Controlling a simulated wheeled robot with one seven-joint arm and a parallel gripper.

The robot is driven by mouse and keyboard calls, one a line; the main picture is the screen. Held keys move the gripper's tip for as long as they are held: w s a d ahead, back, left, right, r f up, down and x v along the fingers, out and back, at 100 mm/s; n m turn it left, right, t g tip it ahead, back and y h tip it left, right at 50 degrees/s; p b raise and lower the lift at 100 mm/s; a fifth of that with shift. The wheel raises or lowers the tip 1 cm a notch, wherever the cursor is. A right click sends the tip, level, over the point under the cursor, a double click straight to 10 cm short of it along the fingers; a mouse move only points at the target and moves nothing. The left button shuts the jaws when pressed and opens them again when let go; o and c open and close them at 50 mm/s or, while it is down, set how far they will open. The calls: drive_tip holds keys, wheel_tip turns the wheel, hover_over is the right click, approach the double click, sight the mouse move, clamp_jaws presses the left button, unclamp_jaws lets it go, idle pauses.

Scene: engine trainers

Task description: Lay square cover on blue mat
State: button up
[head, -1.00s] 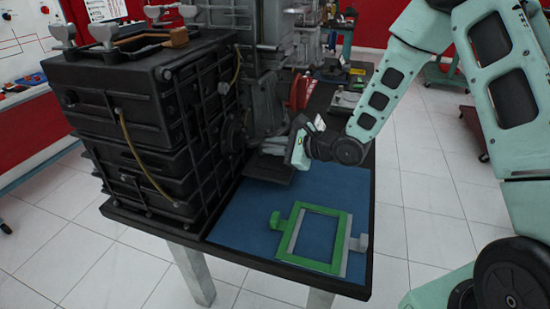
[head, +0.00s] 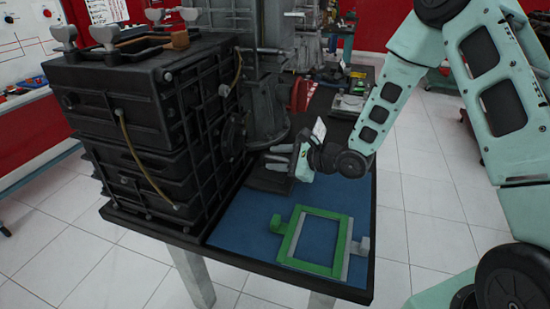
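A square, open-centred frame, green on the left and front and grey on the right, lies flat on the blue mat (head: 232,222). It looks like the square cover (head: 289,244), with a green tab at its left and a grey tab at its right. My gripper (head: 272,159) is above the far part of the mat, beside the engine, and points left. Its grey fingers appear spread apart with nothing between them. It is well apart from the frame.
A large black engine block (head: 150,120) fills the left of the dark table (head: 362,255). A grey housing (head: 264,100) stands behind my gripper. Small parts (head: 350,88) lie at the table's far end. The mat around the frame is clear.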

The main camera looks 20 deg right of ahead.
drive_tip(key=p+v, duration=0.1)
drive_tip(key=v, duration=0.9)
drive_tip(key=shift+s+d+r, duration=0.2)
drive_tip(key=shift+s+d, duration=0.05)
drive_tip(key=shift+s, duration=0.05)
drive_tip(key=shift+a+n, duration=0.35)
drive_tip(key=shift+n, duration=0.25)
drive_tip(key=a+n+g+h, duration=0.1)
drive_tip(key=n, duration=0.1)
drive_tip(key=s+a+n+g+h, duration=0.1)
drive_tip(key=a+n, duration=0.1)
drive_tip(key=n, duration=0.1)
drive_tip(key=s+a+n+g+h, duration=0.1)
drive_tip(key=n, duration=0.1)
drive_tip(key=shift+a+n+h, duration=0.2)
drive_tip(key=shift+n+h, duration=0.1)
drive_tip(key=s+a+r+n+g+h, duration=0.1)
drive_tip(key=s+a+r+n+g, duration=0.1)
drive_tip(key=s+n, duration=0.4)
drive_tip(key=s+a+r+n+g+h, duration=0.2)
drive_tip(key=s+n, duration=0.4)
drive_tip(key=s, duration=0.4)
drive_tip(key=s+a+r+n+g+h, duration=0.2)
drive_tip(key=s+a+r+n+g, duration=0.1)
drive_tip(key=s+n, duration=0.4)
drive_tip(key=shift+s+a+r, duration=0.2)
drive_tip(key=shift+s, duration=0.8)
